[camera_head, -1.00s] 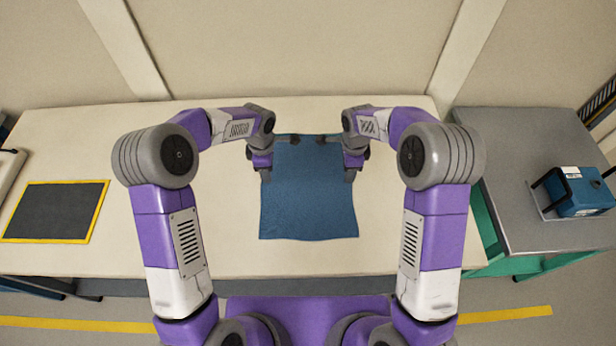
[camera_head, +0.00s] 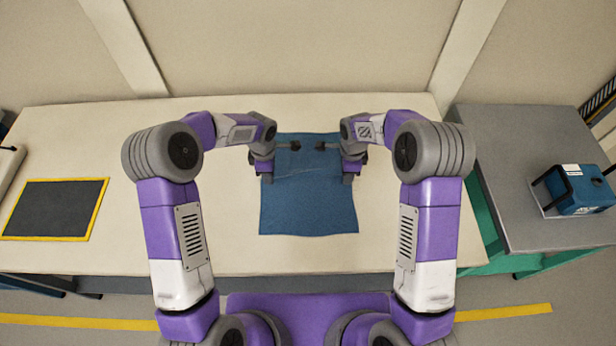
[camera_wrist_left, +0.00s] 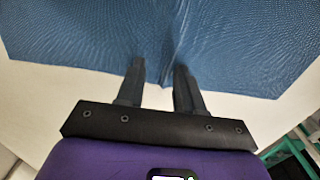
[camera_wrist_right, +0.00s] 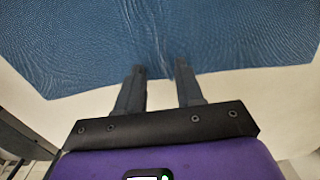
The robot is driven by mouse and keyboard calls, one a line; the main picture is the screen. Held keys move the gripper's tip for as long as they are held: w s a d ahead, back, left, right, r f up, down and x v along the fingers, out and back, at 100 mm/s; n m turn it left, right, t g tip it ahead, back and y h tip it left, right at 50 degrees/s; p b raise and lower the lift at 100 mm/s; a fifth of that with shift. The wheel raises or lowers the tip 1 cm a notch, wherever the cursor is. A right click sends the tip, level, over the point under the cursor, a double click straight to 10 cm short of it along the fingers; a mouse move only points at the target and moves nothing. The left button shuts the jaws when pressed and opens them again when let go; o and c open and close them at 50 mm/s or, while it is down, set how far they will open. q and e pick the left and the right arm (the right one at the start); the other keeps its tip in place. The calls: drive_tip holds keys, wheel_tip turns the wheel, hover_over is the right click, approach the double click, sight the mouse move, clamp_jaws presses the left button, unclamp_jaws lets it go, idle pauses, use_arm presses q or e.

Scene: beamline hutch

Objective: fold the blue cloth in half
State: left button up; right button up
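The blue cloth (camera_head: 308,208) lies on the pale bench top in front of me, its near part spread flat. A crease crosses its middle between my grippers. My left gripper (camera_head: 294,147) and right gripper (camera_head: 321,147) are over its far part, side by side. In the left wrist view the fingers (camera_wrist_left: 160,72) overlap the cloth's edge (camera_wrist_left: 75,55), with a crease running from between the tips. In the right wrist view the fingers (camera_wrist_right: 161,75) overlap the edge (camera_wrist_right: 240,50) likewise. My arms hide parts of the cloth's sides.
A dark mat with a yellow border (camera_head: 54,209) lies on the bench at the left. A grey table (camera_head: 520,180) on the right carries a blue box (camera_head: 580,190). The bench (camera_head: 225,235) is clear around the cloth. A wall stands behind.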

use_arm(q)
clamp_jaws()
use_arm(e)
clamp_jaws()
